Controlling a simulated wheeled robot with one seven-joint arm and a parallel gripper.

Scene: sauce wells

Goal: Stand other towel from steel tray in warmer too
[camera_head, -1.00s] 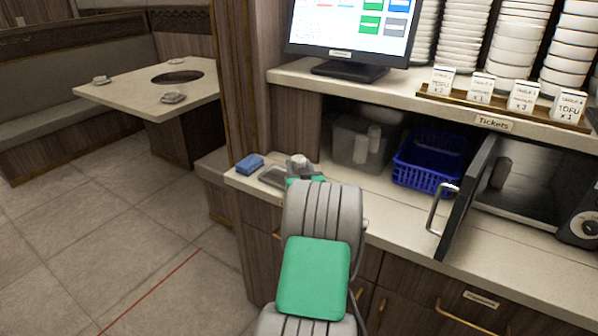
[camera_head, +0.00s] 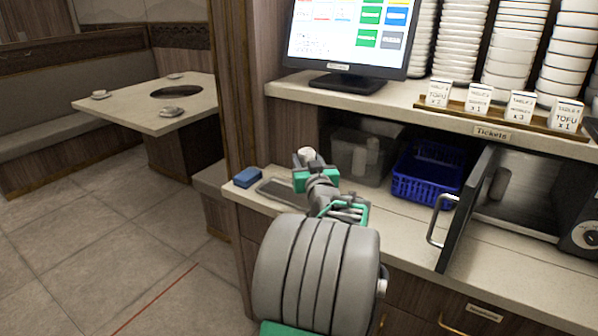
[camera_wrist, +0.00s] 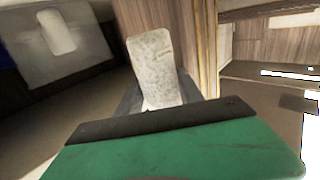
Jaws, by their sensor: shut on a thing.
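My gripper (camera_head: 312,172) is shut on a pale rolled towel (camera_head: 307,155), near the steel tray (camera_head: 272,190) at the left end of the counter. In the wrist view the towel (camera_wrist: 155,70) rises from behind my gripper's dark edge, which hides its lower end. The visible part of the tray is bare; my gripper covers its right side. The warmer (camera_head: 540,214) is the dark-fronted box at the right, its door (camera_head: 465,210) swung open toward the front. A greyish upright roll (camera_head: 500,186) shows inside it, partly behind the door.
A blue sponge (camera_head: 248,177) lies left of the tray. A translucent bin (camera_head: 345,160) holding pale rolls and a blue basket (camera_head: 425,185) stand under the shelf. The open door with its handle (camera_head: 437,222) juts over the counter. Tickets and stacked bowls fill the shelf above.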

